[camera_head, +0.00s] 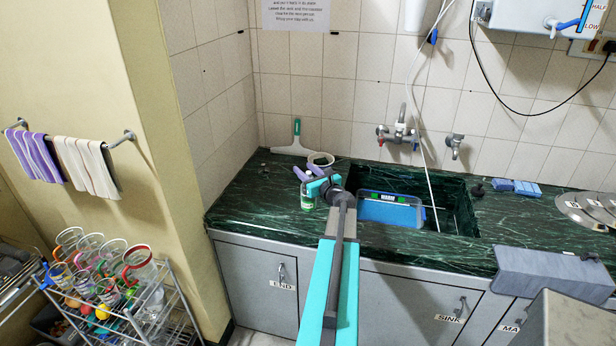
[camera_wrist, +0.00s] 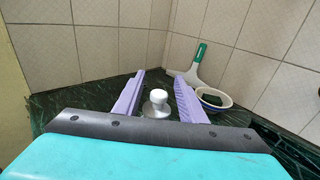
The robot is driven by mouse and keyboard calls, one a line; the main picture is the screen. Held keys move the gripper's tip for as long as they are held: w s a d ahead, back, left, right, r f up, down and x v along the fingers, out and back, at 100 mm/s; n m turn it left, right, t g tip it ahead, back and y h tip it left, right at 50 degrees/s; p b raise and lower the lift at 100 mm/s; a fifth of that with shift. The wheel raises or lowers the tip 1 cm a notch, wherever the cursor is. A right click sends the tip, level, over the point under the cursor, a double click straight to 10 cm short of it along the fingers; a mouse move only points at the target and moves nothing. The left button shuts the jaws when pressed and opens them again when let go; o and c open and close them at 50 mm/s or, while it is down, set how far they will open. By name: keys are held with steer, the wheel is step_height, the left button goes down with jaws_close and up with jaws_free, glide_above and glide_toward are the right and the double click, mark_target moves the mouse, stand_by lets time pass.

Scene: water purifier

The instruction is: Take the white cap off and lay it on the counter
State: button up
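The white cap (camera_wrist: 157,96) sits on top of a small bottle, whose pale shoulder (camera_wrist: 155,109) shows just under it in the wrist view. In the head view the bottle (camera_head: 307,201) looks green with a label and stands upright on the dark green marble counter (camera_head: 250,205) near the corner. My gripper (camera_wrist: 160,75) is open, with one purple finger on each side of the cap. A gap shows between the cap and both fingers. My gripper (camera_head: 306,172) is at the bottle's top in the head view.
A squeegee with a green handle (camera_head: 297,127) leans against the wall behind, beside a white bowl (camera_head: 320,159) holding something dark. The sink with a blue tub (camera_head: 390,213) lies to the right. Tiled walls close the corner. Bare counter shows left of the bottle.

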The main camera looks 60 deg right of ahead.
steer(key=shift+w+d, duration=0.25)
steer(key=shift+w, duration=0.2)
stand_by(0.3)
jaws_close()
